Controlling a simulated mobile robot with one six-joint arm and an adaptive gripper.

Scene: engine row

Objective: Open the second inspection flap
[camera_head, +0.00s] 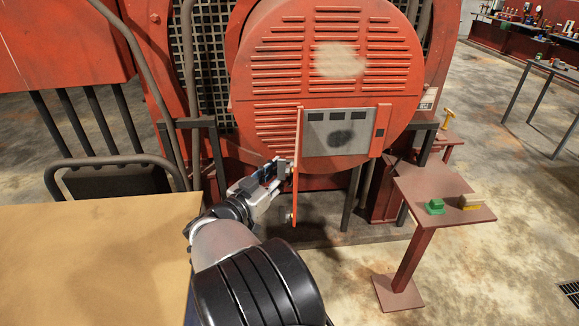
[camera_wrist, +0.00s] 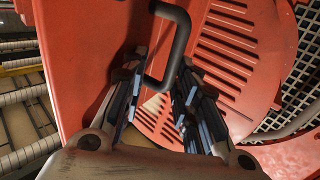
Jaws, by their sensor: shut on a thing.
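A red flap (camera_head: 296,165) shows almost edge-on in the head view, standing out from the round red housing at the left edge of a grey panel (camera_head: 335,134). The panel has several dark windows and a dark oval patch. My gripper (camera_head: 282,168) is at the flap's left side. In the wrist view, a dark bent handle (camera_wrist: 180,38) passes between the fingers of my gripper (camera_wrist: 160,100), which is shut on it. The red plate of the flap also shows there (camera_wrist: 85,50). The flap's hinge cannot be made out clearly.
The louvred round housing (camera_head: 265,75) fills the middle. A tan-topped cart (camera_head: 90,255) stands close on the left. A red stand (camera_head: 450,196) with a green block (camera_head: 435,206) and a yellowish block (camera_head: 470,201) is on the right.

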